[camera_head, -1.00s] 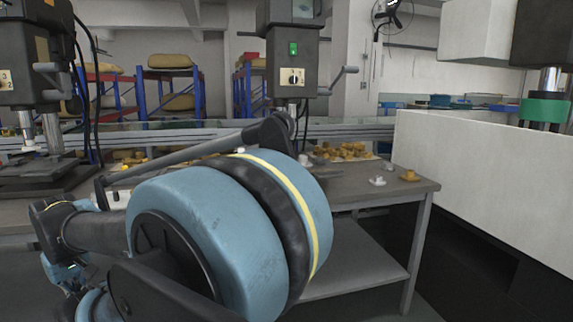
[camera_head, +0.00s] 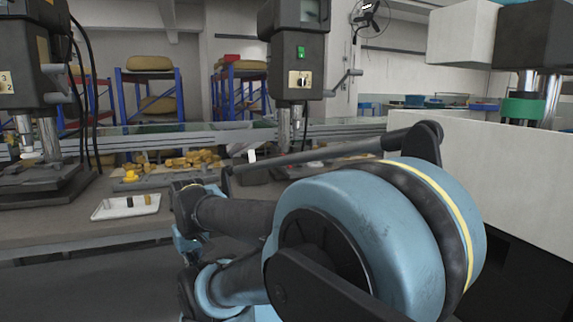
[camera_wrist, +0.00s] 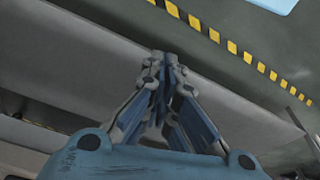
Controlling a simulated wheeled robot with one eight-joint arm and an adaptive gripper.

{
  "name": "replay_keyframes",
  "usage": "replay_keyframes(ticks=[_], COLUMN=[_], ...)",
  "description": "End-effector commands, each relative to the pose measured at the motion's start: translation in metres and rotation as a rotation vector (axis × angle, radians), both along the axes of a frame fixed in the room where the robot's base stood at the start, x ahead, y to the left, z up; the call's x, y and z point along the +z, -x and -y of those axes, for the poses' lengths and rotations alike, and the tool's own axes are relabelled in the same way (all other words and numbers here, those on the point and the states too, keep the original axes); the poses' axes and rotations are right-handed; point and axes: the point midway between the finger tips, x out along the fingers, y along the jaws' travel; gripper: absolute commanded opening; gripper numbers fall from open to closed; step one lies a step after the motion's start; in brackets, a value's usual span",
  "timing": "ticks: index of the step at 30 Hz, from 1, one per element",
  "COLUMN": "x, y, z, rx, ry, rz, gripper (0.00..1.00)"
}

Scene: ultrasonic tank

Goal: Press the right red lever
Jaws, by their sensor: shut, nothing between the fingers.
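I see no red lever in either view. The nearest lever-like parts are a grey crank handle (camera_head: 345,80) on the dark press (camera_head: 300,50) at the centre back and another handle (camera_head: 57,97) on the press at the left (camera_head: 30,60). My gripper (camera_wrist: 165,62) shows in the wrist view, its fingers closed together with nothing between them. It is over a pale grey surface and touches nothing that I can make out.
A grey workbench (camera_head: 60,225) carries a white tray (camera_head: 125,207) with small pieces and several yellow parts (camera_head: 190,160). A white block-like housing (camera_head: 470,140) stands at the right, behind my arm. A yellow-black striped line (camera_wrist: 245,57) crosses the green floor (camera_wrist: 285,45).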

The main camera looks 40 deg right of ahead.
Motion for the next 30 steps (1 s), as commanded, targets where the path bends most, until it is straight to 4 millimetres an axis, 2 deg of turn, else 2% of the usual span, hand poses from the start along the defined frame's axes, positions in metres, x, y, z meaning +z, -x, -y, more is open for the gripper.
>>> replay_keyframes(ticks=[10, 13, 16, 20, 30], x=[0.0, 0.007, 0.014, 0.03, 0.086], y=[0.0, 0.007, 0.0, -0.016, -0.076], z=[0.0, 0.003, 0.012, 0.04, 0.116], rx=[0.0, 0.011, 0.049, 0.144, 0.451], ry=[0.0, 0.012, 0.056, 0.161, 0.49], rz=[0.0, 0.009, -0.001, -0.036, -0.216], gripper=[0.0, 0.0, 0.0, 0.0, 0.0])
